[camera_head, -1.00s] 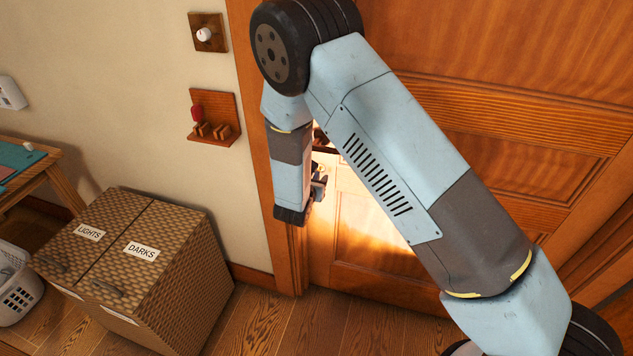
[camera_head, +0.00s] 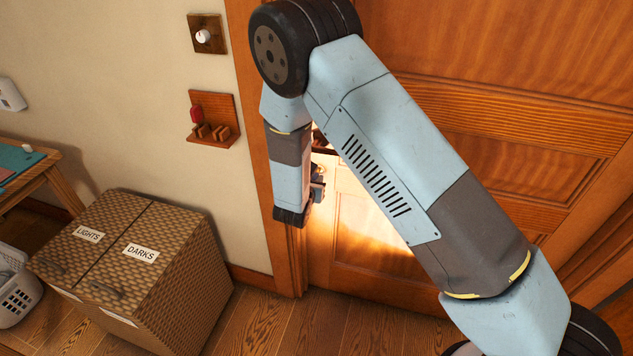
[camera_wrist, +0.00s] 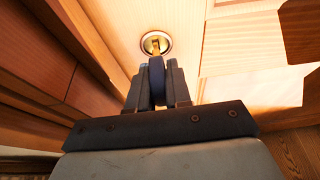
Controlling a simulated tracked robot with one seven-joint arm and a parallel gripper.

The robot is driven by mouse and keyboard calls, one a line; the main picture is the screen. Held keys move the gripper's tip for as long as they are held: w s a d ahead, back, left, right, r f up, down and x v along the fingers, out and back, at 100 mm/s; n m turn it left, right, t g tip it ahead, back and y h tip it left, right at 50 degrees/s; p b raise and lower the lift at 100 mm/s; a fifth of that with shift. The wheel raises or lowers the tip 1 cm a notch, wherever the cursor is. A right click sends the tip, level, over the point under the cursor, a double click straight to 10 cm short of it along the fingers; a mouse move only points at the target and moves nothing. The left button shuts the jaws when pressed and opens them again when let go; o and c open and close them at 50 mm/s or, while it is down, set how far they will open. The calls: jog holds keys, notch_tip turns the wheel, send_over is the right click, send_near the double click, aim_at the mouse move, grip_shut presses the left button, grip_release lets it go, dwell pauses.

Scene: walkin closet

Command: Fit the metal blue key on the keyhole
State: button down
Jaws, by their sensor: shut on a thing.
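In the wrist view my gripper (camera_wrist: 157,88) is shut on the blue key (camera_wrist: 156,72), whose dark blue head shows between the fingers. The round brass keyhole (camera_wrist: 156,43) sits in the door just past the fingertips. The key's brass-coloured shaft points at the keyhole's middle and overlaps it in the picture. I cannot tell how deep the shaft reaches. In the head view my gripper (camera_head: 318,184) is at the door's left edge, partly hidden by my arm; the key and keyhole cannot be made out there.
The wooden door (camera_head: 375,240) fills the right side, with its frame (camera_head: 262,150) close to my wrist. A small wall rack (camera_head: 213,120) holding a red item and a switch plate (camera_head: 207,34) are on the wall. A wicker hamper (camera_head: 150,260) stands at lower left.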

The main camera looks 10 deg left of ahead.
jog(key=shift+s, duration=0.15)
jog(key=shift+v, duration=1.15)
jog(key=shift+s+f, duration=0.2)
jog(key=s, duration=0.3)
jog(key=shift+s+a, duration=0.15)
jog(key=shift+s, duration=0.15)
dwell(0.3)
jog(key=shift+w, duration=0.1)
jog(key=shift+w+r+g, duration=0.2)
jog(key=shift+w+g, duration=0.7)
jog(key=shift+w, duration=0.85)
jog(key=shift+r, duration=0.1)
